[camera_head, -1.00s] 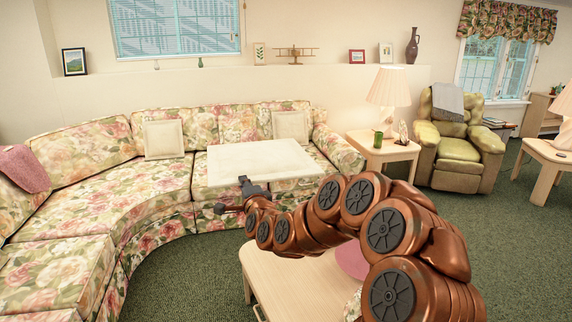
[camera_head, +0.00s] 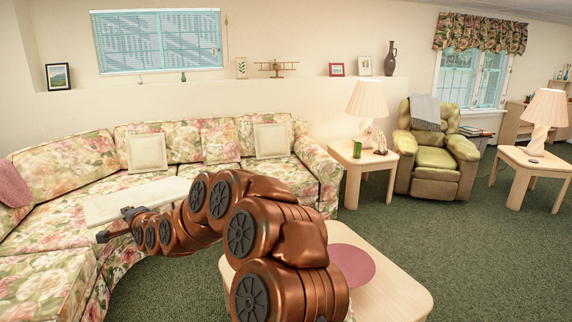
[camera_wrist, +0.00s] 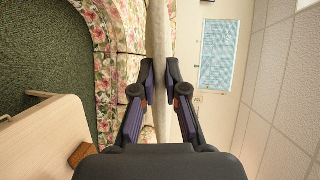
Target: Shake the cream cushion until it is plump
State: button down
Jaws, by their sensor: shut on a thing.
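The cream cushion (camera_head: 140,198) is held in the air in front of the curved floral sofa, lying nearly flat and seen at a low angle. My gripper (camera_head: 118,225) is at its near edge in the head view, partly hidden by my arm. In the wrist view, the cushion (camera_wrist: 157,45) shows edge-on as a thin pale strip running between the two fingers of my gripper (camera_wrist: 160,80), which are shut on it. Two other cream cushions rest upright against the sofa back, one left (camera_head: 147,153) and one right (camera_head: 271,140).
The floral sofa (camera_head: 55,240) curves behind and left of the held cushion. A pale coffee table (camera_head: 395,285) with a pink disc (camera_head: 352,266) stands beneath my arm. A side table (camera_head: 360,160) with a lamp (camera_head: 366,101) and a green armchair (camera_head: 436,158) are further right. Green carpet lies open at right.

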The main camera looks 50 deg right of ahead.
jog(key=s+d+r+g, duration=0.1)
jog(key=d, duration=0.3)
jog(key=s+d+r+m+g+h+p, duration=0.1)
jog(key=s+d+g, duration=0.1)
jog(key=d, duration=0.1)
jog(key=s+d+m+g+p, duration=0.1)
jog(key=s+d, duration=0.1)
jog(key=d, duration=0.2)
jog(key=shift+s+d+r+h, duration=0.2)
jog(key=shift+d+r+h, duration=0.1)
jog(key=shift+r, duration=0.1)
jog(key=s+d+r+m+g+p, duration=0.35)
jog(key=s+d+g, duration=0.25)
jog(key=s+d, duration=0.35)
jog(key=s+d+r+m+g+y+p, duration=0.1)
jog(key=s+r, duration=0.4)
jog(key=s, duration=0.7)
jog(key=s+d+r+m+g+y+p, duration=0.1)
jog(key=s+r+m, duration=0.4)
jog(key=s, duration=0.8)
jog(key=shift+d+r+m+g+y+p, duration=0.35)
jog(key=shift+m+g+p, duration=0.45)
jog(key=shift+g, duration=0.3)
